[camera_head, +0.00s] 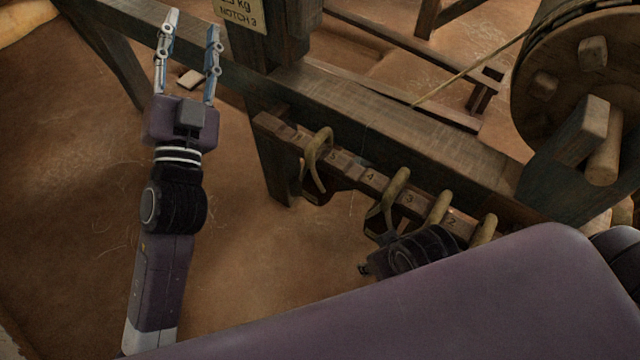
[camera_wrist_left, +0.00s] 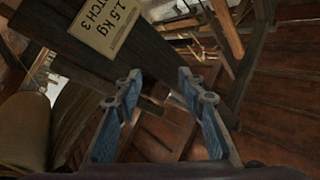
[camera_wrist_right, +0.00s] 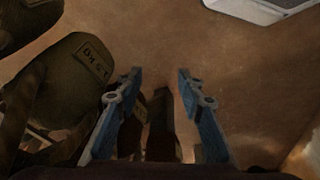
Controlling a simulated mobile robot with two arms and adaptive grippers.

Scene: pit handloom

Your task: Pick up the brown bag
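In the right wrist view a brown bag (camera_wrist_right: 75,70) with a small label, hard to read, is at the left. A second brown bag (camera_wrist_right: 22,20) shows at the upper left corner. My right gripper (camera_wrist_right: 158,78) is open and empty, to the right of the labelled bag and apart from it. In the head view my right gripper's fingers are mostly hidden behind my own body. My left gripper (camera_head: 193,24) is open and empty above the floor, left of the wooden post; its fingers also show open in the left wrist view (camera_wrist_left: 160,75). No whole bag is clear in the head view.
A numbered wooden rail (camera_head: 350,170) with several curved brown loops (camera_head: 318,160) runs beside a heavy beam (camera_head: 410,135). A sign (camera_head: 240,12) reads NOTCH 3. A wooden drum (camera_head: 570,75) stands at the right. The brown floor (camera_head: 70,180) is bare at the left.

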